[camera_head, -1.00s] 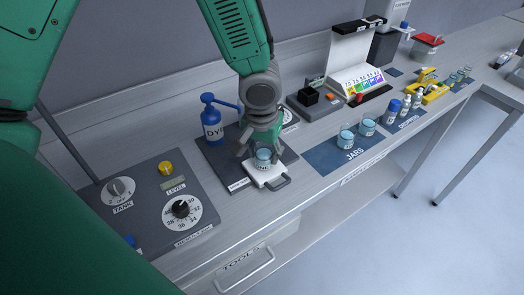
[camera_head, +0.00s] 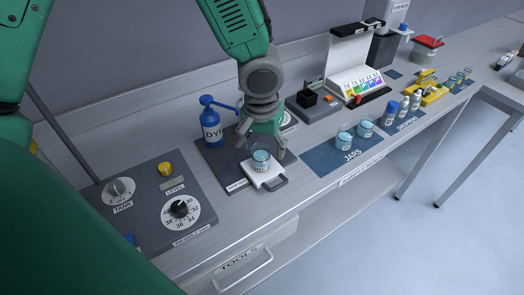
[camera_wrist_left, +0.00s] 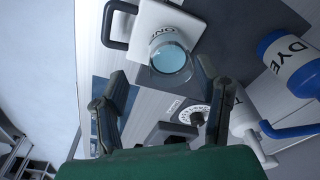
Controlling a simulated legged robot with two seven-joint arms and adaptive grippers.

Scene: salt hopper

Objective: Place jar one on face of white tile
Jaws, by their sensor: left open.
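The jar with pale blue liquid (camera_head: 261,157) stands upright on the white tile (camera_head: 270,178), which has a dark handle. In the left wrist view the jar (camera_wrist_left: 171,60) sits on the tile (camera_wrist_left: 150,22) beside printed letters that seem to read ONE. My left gripper (camera_head: 262,140) is just behind and above the jar. In the left wrist view its fingers (camera_wrist_left: 158,88) are spread wide, with the jar beyond the tips and not clamped. My right gripper is not in view.
A blue DYE bottle (camera_head: 211,122) stands behind left of the tile. Two more jars (camera_head: 345,138) stand on the blue JARS mat (camera_head: 328,160) to the right. A dial panel (camera_head: 160,205) lies to the left. Droppers (camera_head: 403,106) stand farther right.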

